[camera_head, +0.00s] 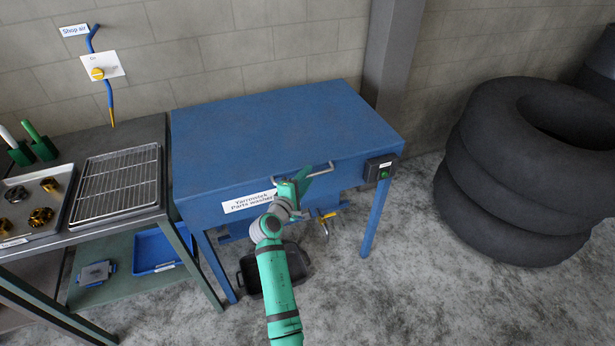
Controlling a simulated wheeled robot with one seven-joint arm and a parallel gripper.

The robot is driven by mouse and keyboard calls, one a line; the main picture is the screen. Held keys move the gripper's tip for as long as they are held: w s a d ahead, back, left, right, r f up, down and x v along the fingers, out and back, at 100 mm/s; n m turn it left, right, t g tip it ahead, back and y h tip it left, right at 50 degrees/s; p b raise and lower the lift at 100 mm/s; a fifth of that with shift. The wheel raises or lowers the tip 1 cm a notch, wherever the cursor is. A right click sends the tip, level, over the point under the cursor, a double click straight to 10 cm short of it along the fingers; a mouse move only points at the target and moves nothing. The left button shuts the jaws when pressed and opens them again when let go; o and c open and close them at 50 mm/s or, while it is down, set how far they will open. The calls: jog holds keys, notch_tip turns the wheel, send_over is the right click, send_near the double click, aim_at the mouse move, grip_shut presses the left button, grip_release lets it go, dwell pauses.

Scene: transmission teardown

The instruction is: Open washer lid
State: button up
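The blue parts washer (215,190) stands against the wall in the middle of the head view, with a white label on its front. Its flat blue lid (285,125) is shut. A metal bar handle (318,168) runs along the lid's front edge. My gripper (303,176) is at this handle, at the end of my green arm. Its fingers overlap the handle in the picture. They are too small and partly hidden, so I cannot tell whether they grip it.
A bench on the left holds a wire rack (117,184) and a tray (62,182) of small parts. Stacked tires (525,170) stand on the right. A switch box (380,167) is on the washer's front right corner. A black pan (297,262) lies below. Floor is clear at front right.

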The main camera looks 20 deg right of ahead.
jog(key=shift+w+d, duration=0.35)
grip_shut()
